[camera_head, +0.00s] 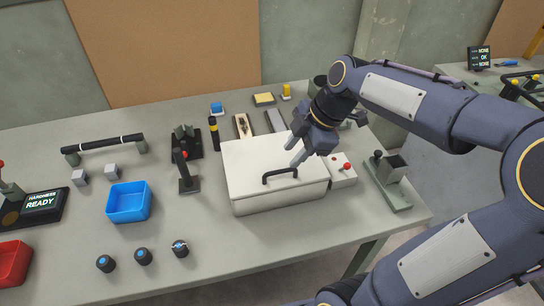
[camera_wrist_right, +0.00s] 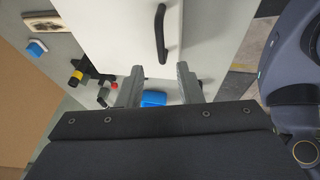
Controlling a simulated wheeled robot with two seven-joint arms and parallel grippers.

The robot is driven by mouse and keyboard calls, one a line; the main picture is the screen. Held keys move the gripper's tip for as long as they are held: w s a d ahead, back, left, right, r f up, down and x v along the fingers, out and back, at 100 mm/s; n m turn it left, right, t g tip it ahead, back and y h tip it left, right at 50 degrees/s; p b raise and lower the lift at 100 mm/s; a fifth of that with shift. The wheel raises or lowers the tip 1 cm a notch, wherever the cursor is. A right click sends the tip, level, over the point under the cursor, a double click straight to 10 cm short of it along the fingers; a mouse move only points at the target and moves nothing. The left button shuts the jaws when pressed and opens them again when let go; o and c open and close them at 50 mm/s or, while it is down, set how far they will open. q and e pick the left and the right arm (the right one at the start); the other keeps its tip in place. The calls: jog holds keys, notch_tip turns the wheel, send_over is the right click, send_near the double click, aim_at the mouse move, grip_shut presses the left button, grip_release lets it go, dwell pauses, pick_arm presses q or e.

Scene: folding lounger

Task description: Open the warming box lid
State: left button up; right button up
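The warming box (camera_head: 275,200) is a white box on the grey table, with its flat white lid (camera_head: 251,159) lying shut. A black bar handle (camera_head: 280,175) is on the lid near its front edge. My right gripper (camera_head: 295,151) is open and empty above the lid, behind and slightly right of the handle. In the right wrist view the handle (camera_wrist_right: 161,33) lies ahead of the two parted fingertips (camera_wrist_right: 158,72) and is not between them. I cannot tell whether a fingertip touches the lid. My left gripper is not in view.
A white block with a red knob (camera_head: 343,170) adjoins the box's right side. A black lever device (camera_head: 186,178) stands left of it. A blue bin (camera_head: 128,203) and several dark round knobs (camera_head: 143,256) are further left. The table front before the box is clear.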

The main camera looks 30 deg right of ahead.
aim_at(279, 171)
jog(key=x, duration=0.6)
jog(key=shift+f, duration=0.1)
jog(key=shift+c, duration=0.3)
grip_shut()
